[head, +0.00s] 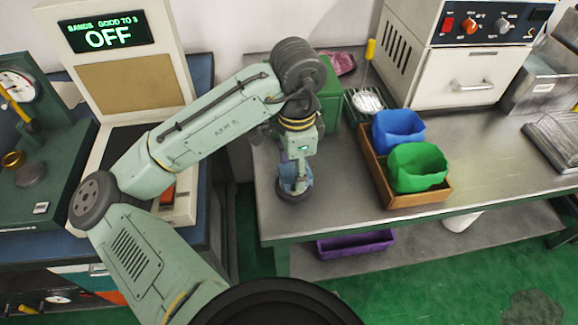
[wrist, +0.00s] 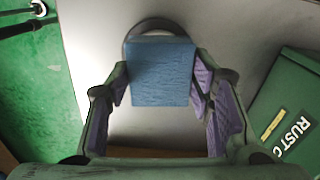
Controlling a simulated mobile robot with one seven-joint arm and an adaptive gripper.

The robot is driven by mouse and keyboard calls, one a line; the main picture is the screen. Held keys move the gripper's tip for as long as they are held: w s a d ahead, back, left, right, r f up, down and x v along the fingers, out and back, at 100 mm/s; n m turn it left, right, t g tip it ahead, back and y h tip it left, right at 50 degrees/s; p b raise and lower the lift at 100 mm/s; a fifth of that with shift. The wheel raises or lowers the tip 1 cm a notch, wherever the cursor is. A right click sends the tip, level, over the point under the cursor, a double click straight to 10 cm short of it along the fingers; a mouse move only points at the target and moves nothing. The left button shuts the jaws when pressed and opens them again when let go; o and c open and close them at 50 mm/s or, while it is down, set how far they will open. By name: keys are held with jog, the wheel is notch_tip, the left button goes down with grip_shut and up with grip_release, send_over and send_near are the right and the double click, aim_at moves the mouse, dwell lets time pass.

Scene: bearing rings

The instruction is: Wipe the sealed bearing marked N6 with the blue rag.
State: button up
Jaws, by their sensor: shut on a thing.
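My gripper (head: 294,172) is over the left end of the steel bench. In the wrist view my gripper (wrist: 160,82), with purple pads, is shut on the folded blue rag (wrist: 160,70). The rag also shows between the fingers in the head view (head: 303,171). A dark grey ring (wrist: 155,24), seemingly a bearing, lies beneath the rag, its far rim showing beyond it. The ring also shows at the gripper's tip in the head view (head: 293,193). The rag hides most of it. I cannot read an N6 mark, nor tell whether rag and ring touch.
A green box (wrist: 285,115) with "RUST" lettering stands right of the gripper. A wire basket (head: 354,112) stands behind. The bench edge is close on the left and front.

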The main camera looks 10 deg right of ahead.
jog(key=shift+d, duration=0.55)
jog(key=shift+r, duration=0.2)
notch_tip(320, 180, up, 4)
jog(key=p, duration=0.3)
jog(key=shift+f+p, duration=0.1)
jog(key=shift+p, duration=0.25)
jog(key=shift+r, duration=1)
